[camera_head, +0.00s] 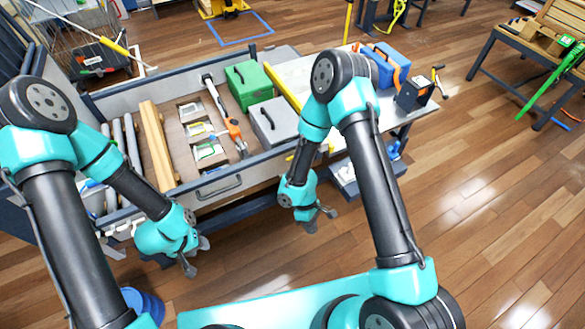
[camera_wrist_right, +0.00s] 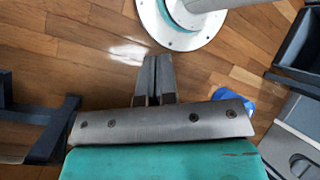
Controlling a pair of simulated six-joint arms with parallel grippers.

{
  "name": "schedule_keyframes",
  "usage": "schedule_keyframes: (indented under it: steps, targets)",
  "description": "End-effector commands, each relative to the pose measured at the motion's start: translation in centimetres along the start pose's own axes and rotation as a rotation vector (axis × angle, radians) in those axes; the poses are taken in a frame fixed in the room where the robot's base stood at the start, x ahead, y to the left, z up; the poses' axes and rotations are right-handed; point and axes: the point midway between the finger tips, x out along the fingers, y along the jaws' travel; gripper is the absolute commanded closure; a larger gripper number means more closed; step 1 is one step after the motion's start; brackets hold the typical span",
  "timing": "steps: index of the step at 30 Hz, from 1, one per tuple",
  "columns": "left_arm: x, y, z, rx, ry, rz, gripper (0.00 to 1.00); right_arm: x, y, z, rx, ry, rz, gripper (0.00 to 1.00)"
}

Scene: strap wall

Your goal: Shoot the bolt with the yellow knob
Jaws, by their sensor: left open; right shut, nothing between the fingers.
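I cannot make out a bolt with a yellow knob in either view. My left gripper (camera_head: 196,257) is open and empty, hanging in front of the workbench drawer at its lower left. My right gripper (camera_head: 322,217) hangs in front of the bench, right of the drawer handle. In the right wrist view its fingers (camera_wrist_right: 155,80) are together with nothing between them, above the wooden floor. Neither gripper touches anything that I can see.
The open drawer (camera_head: 218,194) holds wooden bars (camera_head: 157,145), a green case (camera_head: 248,85) and a grey case (camera_head: 272,122). A blue case (camera_head: 384,65) and a dark box (camera_head: 413,94) stand on the worktop to the right. The floor at right is mostly clear.

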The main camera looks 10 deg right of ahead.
Motion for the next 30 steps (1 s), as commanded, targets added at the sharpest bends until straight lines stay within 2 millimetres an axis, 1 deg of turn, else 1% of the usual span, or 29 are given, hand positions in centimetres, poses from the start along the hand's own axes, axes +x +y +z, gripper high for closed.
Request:
schedule_keyframes:
  steps: [4, 8, 14, 18, 21, 24, 27, 30]
  targets:
    - [0.0, 0.0, 0.0, 0.0, 0.0, 0.0, 0.58, -0.5, 1.1, -1.4, -0.143, -0.176, 0.12, 1.0]
    - [0.0, 0.0, 0.0, 0.0, 0.0, 0.0, 0.58, -1.6, 2.3, -2.8, -0.251, -0.329, 0.246, 1.0]
    - [0.0, 0.0, 0.0, 0.0, 0.0, 0.0, 0.58, -4.4, 4.0, -5.9, -0.383, -0.556, 0.476, 1.0]
    - [0.0, 0.0, 0.0, 0.0, 0.0, 0.0, 0.58, -6.9, 4.5, -8.7, -0.449, -0.705, 0.66, 1.0]
    - [0.0, 0.0, 0.0, 0.0, 0.0, 0.0, 0.58, -9.0, 4.5, -11.0, -0.482, -0.803, 0.803, 1.0]
    - [0.0, 0.0, 0.0, 0.0, 0.0, 0.0, 0.58, -11.2, 3.9, -13.4, -0.501, -0.891, 0.95, 1.0]
    - [0.0, 0.0, 0.0, 0.0, 0.0, 0.0, 0.58, -12.9, 3.1, -15.4, -0.506, -0.958, 1.073, 1.0]
    - [0.0, 0.0, 0.0, 0.0, 0.0, 0.0, 0.58, -14.1, 2.4, -16.7, -0.505, -0.999, 1.16, 1.0]
